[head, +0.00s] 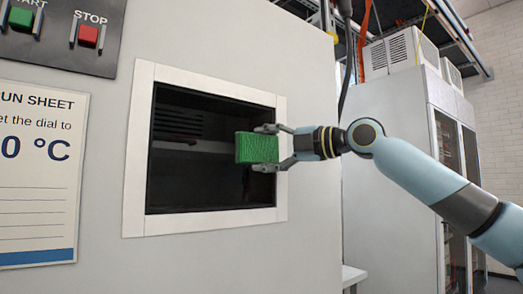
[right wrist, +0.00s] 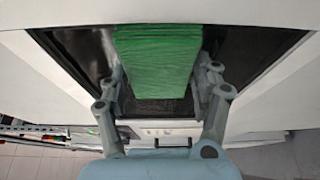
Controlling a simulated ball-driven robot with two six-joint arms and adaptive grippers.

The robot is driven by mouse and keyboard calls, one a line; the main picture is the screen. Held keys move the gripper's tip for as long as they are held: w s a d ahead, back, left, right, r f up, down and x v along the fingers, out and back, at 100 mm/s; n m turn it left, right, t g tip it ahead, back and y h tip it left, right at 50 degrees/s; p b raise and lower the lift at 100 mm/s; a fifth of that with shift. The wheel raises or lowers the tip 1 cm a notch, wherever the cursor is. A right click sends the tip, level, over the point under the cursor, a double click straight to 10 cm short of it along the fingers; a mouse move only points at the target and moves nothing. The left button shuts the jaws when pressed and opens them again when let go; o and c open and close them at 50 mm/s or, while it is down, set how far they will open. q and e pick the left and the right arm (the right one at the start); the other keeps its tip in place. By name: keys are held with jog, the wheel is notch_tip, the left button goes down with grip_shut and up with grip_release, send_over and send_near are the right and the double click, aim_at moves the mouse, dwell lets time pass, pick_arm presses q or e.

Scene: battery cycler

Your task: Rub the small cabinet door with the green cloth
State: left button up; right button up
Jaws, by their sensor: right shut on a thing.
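The green cloth (head: 256,148) is a folded, block-like pad in the head view. My right gripper (head: 266,148) is shut on it, with one finger above and one below. The right wrist view shows the cloth (right wrist: 155,60) between the two fingers. The small cabinet door (head: 136,150) appears as a white frame around a dark panel or opening; I cannot tell whether glass covers it. The cloth is in front of its right part, and I cannot tell whether they touch. My left gripper is in neither view.
A run sheet (head: 40,170) hangs on the cabinet front at left. Above it is a dark panel with a green start button (head: 20,19) and a red stop button (head: 88,35). A tall grey cabinet (head: 390,160) stands behind my right arm.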

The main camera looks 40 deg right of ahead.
aim_at(248, 146)
jog(key=shift+a+r+p, duration=0.1)
jog(key=shift+a+p, duration=0.15)
jog(key=shift+p, duration=0.35)
jog(key=shift+s+a, duration=0.1)
jog(key=shift+a, duration=0.15)
jog(key=shift+a+p, duration=0.35)
jog(key=shift+a, duration=0.2)
jog(key=shift+a+p, duration=0.75)
jog(key=shift+a, duration=0.15)
jog(key=shift+a+p, duration=0.4)
jog(key=shift+a, duration=0.55)
jog(key=shift+a+p, duration=0.5)
jog(key=shift+a, duration=0.2)
jog(key=shift+a+p, duration=0.75)
jog(key=shift+a, duration=1.3)
jog(key=shift+s+a+p, duration=0.15)
jog(key=shift+a+p, duration=0.4)
jog(key=shift+a, duration=3)
jog(key=shift+f, duration=0.2)
jog(key=shift+a, duration=0.1)
